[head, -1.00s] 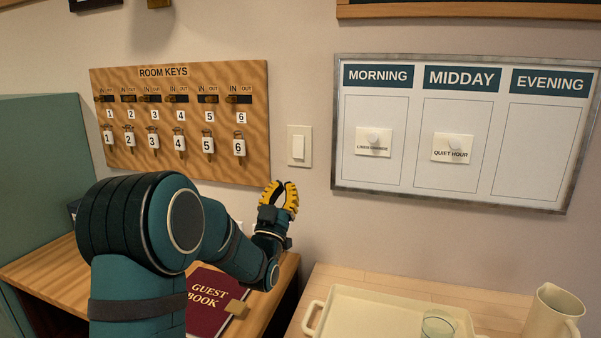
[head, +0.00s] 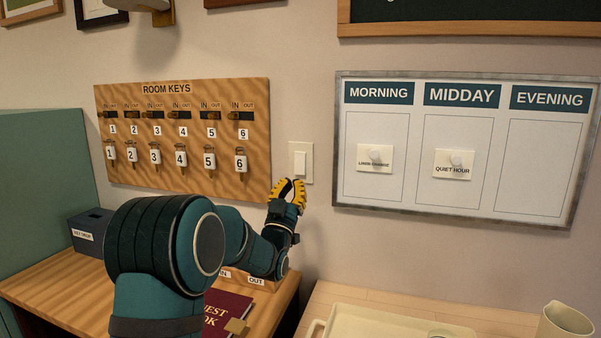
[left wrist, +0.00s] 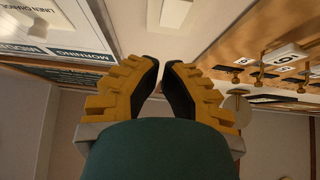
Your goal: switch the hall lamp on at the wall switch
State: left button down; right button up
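The wall switch (head: 301,162) is a cream plate with a white rocker, on the wall between the key board and the schedule board. Which way the rocker is tipped is too small to tell. In the left wrist view the switch plate (left wrist: 174,13) is at the top, beyond the fingertips. My left gripper (head: 287,183) has yellow ribbed fingers and is just below the switch, pointing up. In the left wrist view its fingertips (left wrist: 162,64) are brought together with nothing between them. I see no clear contact with the switch. My right gripper is not in view.
The room keys board (head: 185,185) hangs left of the switch, the schedule board (head: 390,209) right of it. A wall fixture (head: 150,6) is cut off at the top. Below are a guest book (head: 225,310), a dark box (head: 90,232), a tray (head: 375,325) and a jug (head: 565,322).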

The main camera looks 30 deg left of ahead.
aim_at(304, 162)
pick_arm(q)
jog(key=shift+w+a+r, duration=0.25)
jog(key=shift+w+r, duration=0.05)
jog(key=shift+w, duration=0.8)
jog(key=shift+w+a+r, duration=0.25)
jog(key=shift+w+a, duration=0.05)
jog(key=shift+w, duration=0.85)
jog(key=shift+w+a+r, duration=0.25)
jog(key=shift+w+r, duration=0.05)
jog(key=shift+w, duration=0.8)
